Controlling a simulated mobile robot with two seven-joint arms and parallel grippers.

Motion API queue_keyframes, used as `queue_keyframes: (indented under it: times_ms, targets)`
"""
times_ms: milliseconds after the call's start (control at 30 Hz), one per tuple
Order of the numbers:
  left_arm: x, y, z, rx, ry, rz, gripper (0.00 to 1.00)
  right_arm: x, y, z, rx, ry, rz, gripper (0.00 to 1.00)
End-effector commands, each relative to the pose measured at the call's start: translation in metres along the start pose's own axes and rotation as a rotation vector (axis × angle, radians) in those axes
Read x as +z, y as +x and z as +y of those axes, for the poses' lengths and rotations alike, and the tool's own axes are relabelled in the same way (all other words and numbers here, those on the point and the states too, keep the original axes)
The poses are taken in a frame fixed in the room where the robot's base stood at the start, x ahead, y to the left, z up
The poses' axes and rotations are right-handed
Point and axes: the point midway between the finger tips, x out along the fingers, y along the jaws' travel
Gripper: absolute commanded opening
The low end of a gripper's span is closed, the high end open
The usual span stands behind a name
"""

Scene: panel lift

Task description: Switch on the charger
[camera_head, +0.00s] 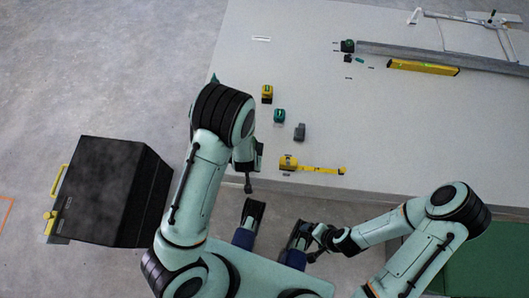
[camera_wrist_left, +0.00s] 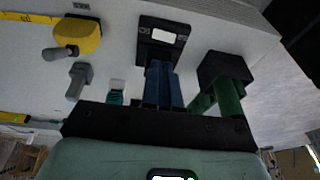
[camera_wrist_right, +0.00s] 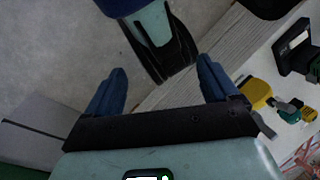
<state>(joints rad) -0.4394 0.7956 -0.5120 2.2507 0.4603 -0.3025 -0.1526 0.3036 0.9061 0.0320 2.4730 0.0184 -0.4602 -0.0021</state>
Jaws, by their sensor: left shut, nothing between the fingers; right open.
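What looks like the charger, a flat black unit (camera_wrist_left: 145,51) with a pale panel, lies on the table in the left wrist view. It also shows in the right wrist view (camera_wrist_right: 291,44). In the head view my left arm hides most or all of it. My left gripper (camera_wrist_left: 163,68) is shut and empty, its blue fingertips at the unit's near edge. I cannot tell whether they touch it. In the head view the left gripper (camera_head: 249,183) points down by the table's near edge. My right gripper (camera_wrist_right: 163,80) is open and empty, off the table's near edge.
A dark block with a green part (camera_wrist_left: 226,72) stands close beside the left fingers. A yellow tape measure (camera_head: 287,162), a grey piece (camera_head: 300,132), and green (camera_head: 279,115) and yellow (camera_head: 267,93) pieces lie nearby. A black case (camera_head: 105,190) stands on the floor.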

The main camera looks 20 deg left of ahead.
Motion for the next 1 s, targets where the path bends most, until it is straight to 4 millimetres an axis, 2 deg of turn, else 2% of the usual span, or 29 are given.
queue_keyframes:
  times_ms: [133,567,767,1000]
  targets:
    - [-0.007,-0.005,0.002,-0.005,0.003,0.014,0.00,0.003,-0.001,-0.001,0.000,-0.001,-0.007,0.88]
    - [-0.007,0.000,0.002,-0.006,0.002,0.014,0.00,0.000,0.001,0.000,0.000,0.000,-0.001,0.88]
    - [-0.006,0.030,0.002,-0.007,0.000,0.011,0.00,-0.020,0.014,0.005,0.003,0.004,0.053,0.88]
    - [-0.007,0.084,0.001,-0.007,0.001,0.012,0.00,-0.054,0.033,0.014,0.008,0.012,0.144,0.88]
